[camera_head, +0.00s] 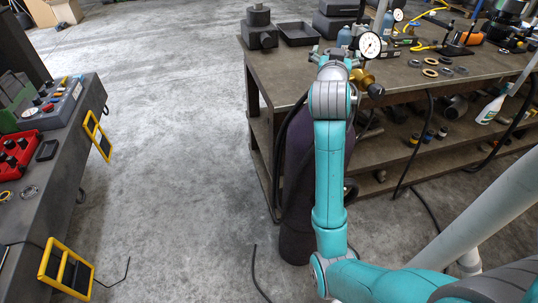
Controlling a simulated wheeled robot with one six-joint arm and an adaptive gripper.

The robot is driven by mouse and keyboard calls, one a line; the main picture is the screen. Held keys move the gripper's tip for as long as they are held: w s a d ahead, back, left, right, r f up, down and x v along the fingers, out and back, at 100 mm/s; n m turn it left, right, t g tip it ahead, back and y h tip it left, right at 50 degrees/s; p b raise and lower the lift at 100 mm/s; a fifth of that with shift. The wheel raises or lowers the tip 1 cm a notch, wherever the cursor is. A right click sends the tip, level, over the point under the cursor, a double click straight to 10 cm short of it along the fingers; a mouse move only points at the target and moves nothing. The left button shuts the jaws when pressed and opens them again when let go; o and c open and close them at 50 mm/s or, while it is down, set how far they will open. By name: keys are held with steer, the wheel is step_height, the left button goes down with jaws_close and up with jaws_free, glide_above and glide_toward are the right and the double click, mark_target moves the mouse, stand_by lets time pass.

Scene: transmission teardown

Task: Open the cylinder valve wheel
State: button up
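A tall dark purple gas cylinder (300,190) stands upright on the floor at the bench's left front corner. My teal arm passes in front of it and covers much of it. A brass valve fitting (362,78) with a black knob shows at its top, to the right of my wrist. A round white-faced gauge (370,44) sits just above. The valve wheel cannot be made out; my wrist hides that spot. My gripper (330,54) is at the cylinder's top, mostly hidden behind my wrist. Whether its fingers are open or touch the wheel cannot be seen.
A workbench (283,82) with parts, rings and gauges stands behind and right of the cylinder. Black hoses hang by the cylinder and lie on the floor. A left bench holds a red tray (18,153) and has yellow frames (66,268) at its side. The middle floor is clear.

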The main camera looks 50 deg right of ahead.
steer(key=m+g+h, duration=0.1)
steer(key=m+g, duration=0.2)
steer(key=g, duration=0.1)
steer(key=m+g+h, duration=0.1)
steer(key=m+g, duration=0.1)
steer(key=g, duration=0.2)
steer(key=shift+w+m+g, duration=0.2)
steer(key=shift+m+g, duration=0.2)
steer(key=shift+a+g, duration=0.3)
steer(key=a, duration=1)
steer(key=w+a+f+n+t+y, duration=0.1)
steer(key=a+f+n+t, duration=0.2)
steer(key=f, duration=0.4)
steer(key=w+a+f+n+t+y, duration=0.1)
steer(key=a+f+n+t, duration=0.3)
steer(key=f, duration=0.4)
steer(key=w+a+f+n+t+y, duration=0.1)
steer(key=a+f+n+t, duration=0.3)
steer(key=f, duration=0.4)
steer(key=shift+a+n+t+y, duration=0.25)
steer(key=shift+n+t+y, duration=0.25)
steer(key=shift+n+y, duration=0.45)
steer(key=shift+r, duration=0.1)
